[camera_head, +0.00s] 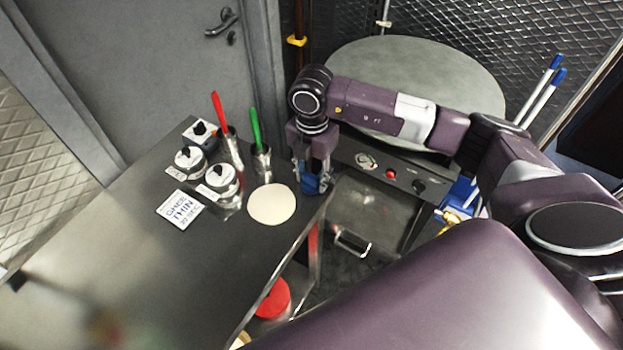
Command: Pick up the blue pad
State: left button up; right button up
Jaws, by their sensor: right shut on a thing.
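My right gripper (313,188) hangs fingers-down above the back right edge of the dark work table, just right of a pale dough disc. It is shut on the blue pad (316,184). The pad is small and mostly hidden by the fingers, with only bits of blue showing between and below them. Whether the pad still touches the table top cannot be told from this view. My left gripper is not in view.
The dark table (130,255) holds the dough disc (271,205), metal cups with red (218,107) and green (255,125) handled tools, several jars and a sign card (180,209). A round griddle (420,80) stands behind my right arm. The table's front left is clear.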

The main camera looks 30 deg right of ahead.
jog(key=shift+r, duration=0.15)
notch_tip(320, 180, up, 10)
jog(key=b, duration=0.3)
jog(key=shift+w+r, duration=0.1)
jog(key=shift+r, duration=0.05)
notch_tip(320, 180, up, 8)
jog(key=f, duration=0.1)
send_over(311, 174)
jog(key=shift+r, duration=1.2)
